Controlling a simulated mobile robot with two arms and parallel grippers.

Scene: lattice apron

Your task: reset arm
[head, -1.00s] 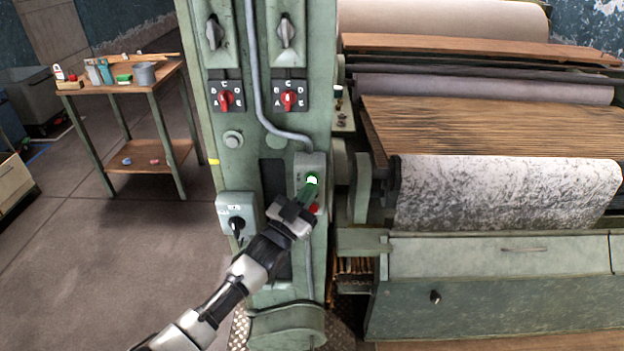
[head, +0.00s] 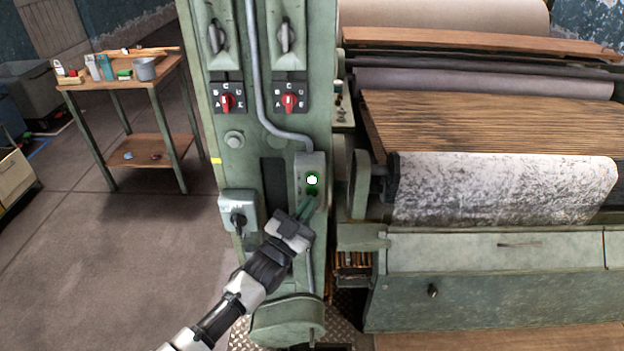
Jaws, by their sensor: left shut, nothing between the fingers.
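My left arm comes in from the lower left in the head view. The button sits on a small grey-green control box (head: 312,166) on the front of the machine's green column. The gripper covers the lower part of this box. I cannot tell whether the fingertips touch the box. My right gripper is not in view.
A machine with a patterned sheet (head: 500,188) stands at the right. A wooden work table (head: 120,83) stands at the back left.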

